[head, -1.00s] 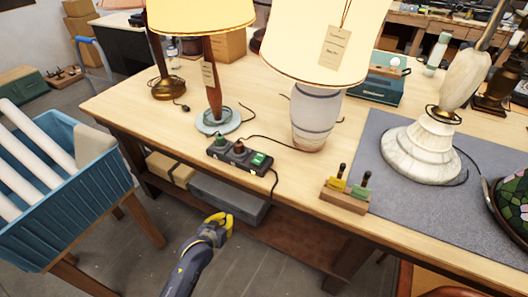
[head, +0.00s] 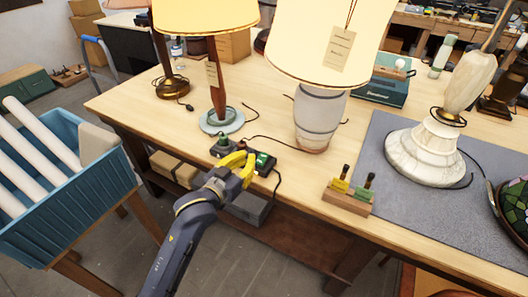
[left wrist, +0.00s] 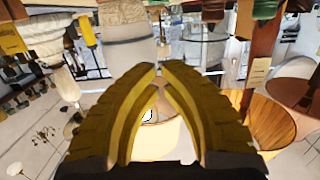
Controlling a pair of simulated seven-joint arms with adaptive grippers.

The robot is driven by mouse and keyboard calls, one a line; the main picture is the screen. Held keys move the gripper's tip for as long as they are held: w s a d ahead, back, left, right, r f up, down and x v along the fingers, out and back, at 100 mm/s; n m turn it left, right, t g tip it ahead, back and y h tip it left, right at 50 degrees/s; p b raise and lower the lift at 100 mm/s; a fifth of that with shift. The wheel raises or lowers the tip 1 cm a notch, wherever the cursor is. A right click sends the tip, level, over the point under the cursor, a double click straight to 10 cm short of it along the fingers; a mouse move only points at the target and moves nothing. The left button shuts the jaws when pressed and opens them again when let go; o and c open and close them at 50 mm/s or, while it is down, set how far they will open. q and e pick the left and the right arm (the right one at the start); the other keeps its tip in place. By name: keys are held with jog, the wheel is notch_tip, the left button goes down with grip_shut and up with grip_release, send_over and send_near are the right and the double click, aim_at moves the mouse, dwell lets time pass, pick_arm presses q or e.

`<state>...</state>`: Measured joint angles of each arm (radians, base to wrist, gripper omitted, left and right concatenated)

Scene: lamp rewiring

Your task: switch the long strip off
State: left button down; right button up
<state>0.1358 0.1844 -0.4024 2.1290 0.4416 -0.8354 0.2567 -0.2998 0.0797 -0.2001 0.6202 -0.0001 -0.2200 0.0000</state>
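The long strip (head: 226,149) is a dark power strip near the front edge of the workbench in the head view. A green plug (head: 222,139) sits at its left end and a green rocker switch (head: 265,160) at its right end. My left gripper (head: 246,160) is in front of the strip, with its yellow fingers covering its middle. The fingertips are just left of the switch; I cannot tell if they touch the strip. In the left wrist view its fingers (left wrist: 158,70) come together almost tip to tip with nothing seen between them. The right gripper is not in view.
A lamp with a grey-white base (head: 320,118) stands behind the strip; a lamp with a round pale foot (head: 222,121) stands behind-left. A wooden block (head: 348,196) holding two small tools is to the right. A blue crate (head: 60,190) is left. Cords lie around the strip.

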pick_arm(q)
jog(key=shift+w, duration=0.1)
send_over(264, 158)
jog(key=shift+s+a+f, duration=0.2)
jog(key=shift+s+f, duration=0.15)
jog(key=shift+f, duration=0.3)
jog(key=shift+w+f, duration=0.25)
jog(key=shift+f, duration=0.75)
jog(key=shift+w+d+f, duration=0.1)
jog(key=shift+d+f, duration=0.05)
jog(key=shift+f, duration=0.9)
